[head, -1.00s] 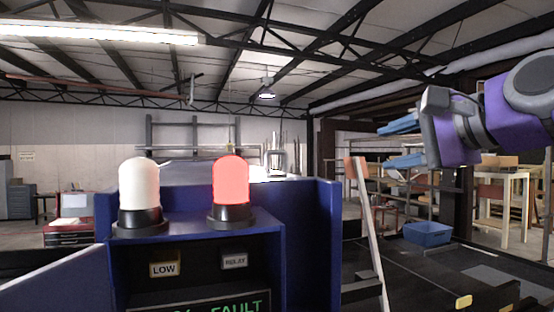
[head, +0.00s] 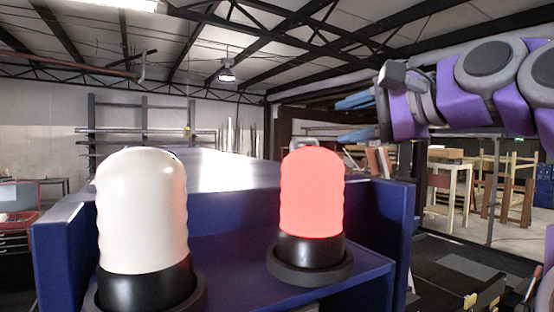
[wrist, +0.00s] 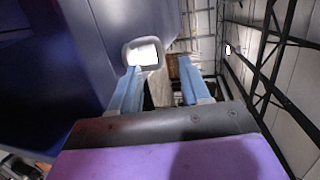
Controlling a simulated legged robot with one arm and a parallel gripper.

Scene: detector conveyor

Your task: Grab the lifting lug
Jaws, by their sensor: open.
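The lifting lug is a grey rounded loop with a bright opening. In the wrist view the lug (wrist: 127,54) stands against the dark blue housing, just beyond my left finger's tip. In the head view the lug's top (head: 300,141) seems to show behind the red lamp, which hides the rest. My gripper (head: 343,119) is open, its two blue fingers pointing left, above and right of the lug.
A red lamp (head: 312,192) and a white lamp (head: 142,212) stand on the blue housing (head: 230,262) in front. A brownish board (head: 378,161) stands behind its right side. Wooden tables (head: 450,180) are farther back on the right.

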